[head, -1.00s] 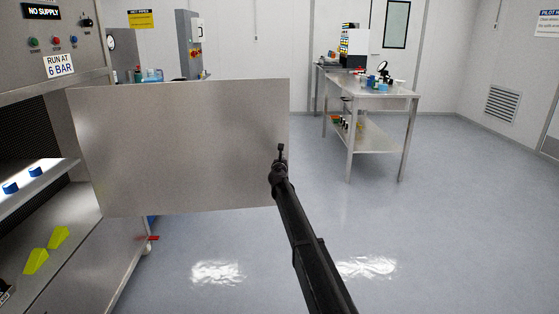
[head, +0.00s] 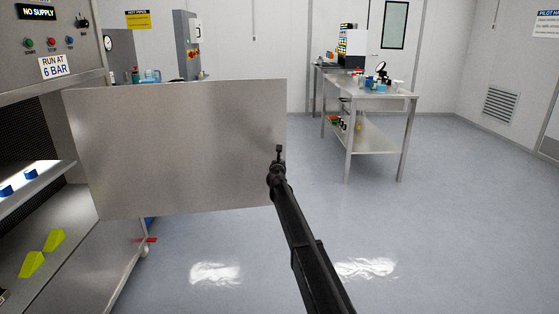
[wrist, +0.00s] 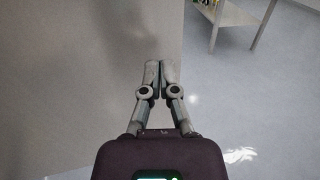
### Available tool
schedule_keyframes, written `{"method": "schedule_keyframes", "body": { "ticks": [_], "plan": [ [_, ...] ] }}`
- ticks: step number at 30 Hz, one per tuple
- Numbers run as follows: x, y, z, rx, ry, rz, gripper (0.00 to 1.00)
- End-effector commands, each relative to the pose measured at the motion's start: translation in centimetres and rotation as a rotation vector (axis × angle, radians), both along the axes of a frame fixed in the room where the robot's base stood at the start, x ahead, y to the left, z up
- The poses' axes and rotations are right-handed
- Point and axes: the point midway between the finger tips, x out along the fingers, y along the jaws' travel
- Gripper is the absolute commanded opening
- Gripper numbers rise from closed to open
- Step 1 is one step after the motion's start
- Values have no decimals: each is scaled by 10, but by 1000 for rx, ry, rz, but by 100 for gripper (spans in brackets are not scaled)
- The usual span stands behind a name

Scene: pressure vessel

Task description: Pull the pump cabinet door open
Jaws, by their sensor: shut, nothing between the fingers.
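The pump cabinet door (head: 180,150) is a plain flat metal panel. It stands swung out wide from the cabinet (head: 110,250) at the left, and the inside of the cabinet shows. My gripper (head: 279,150) is at the door's free right edge in the head view. In the wrist view my gripper (wrist: 159,68) has its fingertips together and empty, over the edge of the door (wrist: 80,70). I cannot tell whether the fingers touch the panel. No handle shows on the visible face.
Inside the cabinet are yellow-green wedges (head: 54,240) and blue caps (head: 31,173) on a shelf. A control panel (head: 55,45) sits above. A metal table (head: 372,97) with several items stands at the back right. The floor (head: 430,240) at the right is clear.

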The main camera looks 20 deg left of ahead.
Motion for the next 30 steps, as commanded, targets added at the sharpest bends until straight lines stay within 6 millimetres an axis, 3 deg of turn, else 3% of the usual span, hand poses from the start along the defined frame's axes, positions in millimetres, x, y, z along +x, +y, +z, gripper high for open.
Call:
{"method": "schedule_keyframes", "body": {
  "ticks": [7, 21, 30],
  "plan": [
    [-22, -18, 0, 0, 0, -2, 0],
    [-92, -50, 0, 0, 0, -1, 0],
    [-108, -59, 0, 0, 0, -1, 0]
  ]
}}
